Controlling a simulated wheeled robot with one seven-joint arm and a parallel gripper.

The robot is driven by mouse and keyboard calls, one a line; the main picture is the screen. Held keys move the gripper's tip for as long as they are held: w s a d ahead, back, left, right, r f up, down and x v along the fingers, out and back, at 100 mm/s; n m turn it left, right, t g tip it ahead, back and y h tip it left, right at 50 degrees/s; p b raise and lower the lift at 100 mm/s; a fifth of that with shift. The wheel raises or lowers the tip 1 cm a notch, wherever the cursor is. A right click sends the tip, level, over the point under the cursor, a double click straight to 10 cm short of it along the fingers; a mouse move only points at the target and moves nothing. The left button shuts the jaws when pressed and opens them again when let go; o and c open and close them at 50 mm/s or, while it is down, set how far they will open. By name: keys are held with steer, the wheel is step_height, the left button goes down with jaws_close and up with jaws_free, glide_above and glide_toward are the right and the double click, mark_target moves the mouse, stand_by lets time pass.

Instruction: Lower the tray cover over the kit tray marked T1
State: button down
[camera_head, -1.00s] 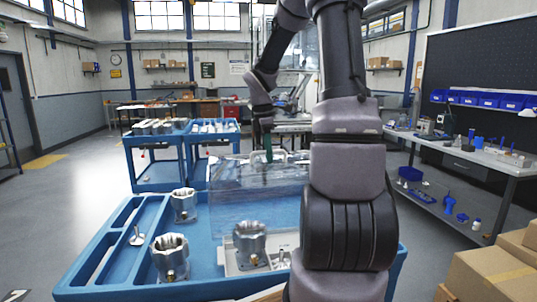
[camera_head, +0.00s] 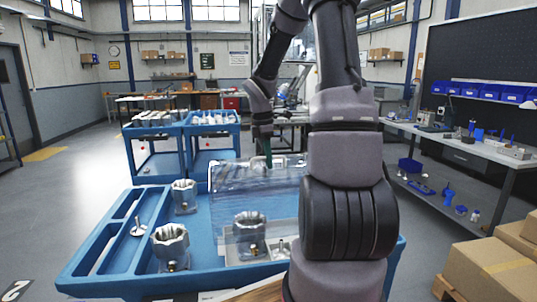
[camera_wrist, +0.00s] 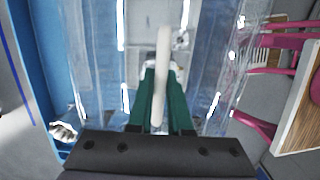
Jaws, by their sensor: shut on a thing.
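The tray cover (camera_head: 226,205) is a clear box-like lid with a pale handle (camera_wrist: 162,75). My gripper (camera_head: 267,155) is shut on that handle, and its green fingers show on both sides of it in the wrist view (camera_wrist: 161,100). The kit tray (camera_head: 273,251) is a light, shallow tray on the cart, partly hidden by my arm. It holds a metal housing (camera_head: 249,232) and small parts. I cannot read a T1 mark or tell whether the cover touches the tray.
The blue cart top (camera_head: 205,250) also bears two loose housings, one at the back (camera_head: 184,196) and one at the front (camera_head: 171,246). A small metal part (camera_head: 138,229) lies in a left compartment. Cardboard boxes (camera_head: 491,268) stand at the right. A workbench (camera_head: 470,147) runs behind them.

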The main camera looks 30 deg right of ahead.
mark_target(264, 168)
step_height(264, 168, down, 13)
steer(key=shift+r, duration=0.2)
stand_by(1.2)
steer(key=shift+f, duration=0.6)
stand_by(0.6)
steer(key=c, duration=0.8)
jaws_free()
steer(key=shift+o, duration=0.2)
steer(key=r, duration=0.6)
steer(key=a+r, duration=0.1)
steer(key=r, duration=0.3)
steer(key=shift+w+a+r, duration=0.1)
steer(key=shift+w, duration=0.05)
steer(key=shift+r, duration=0.25)
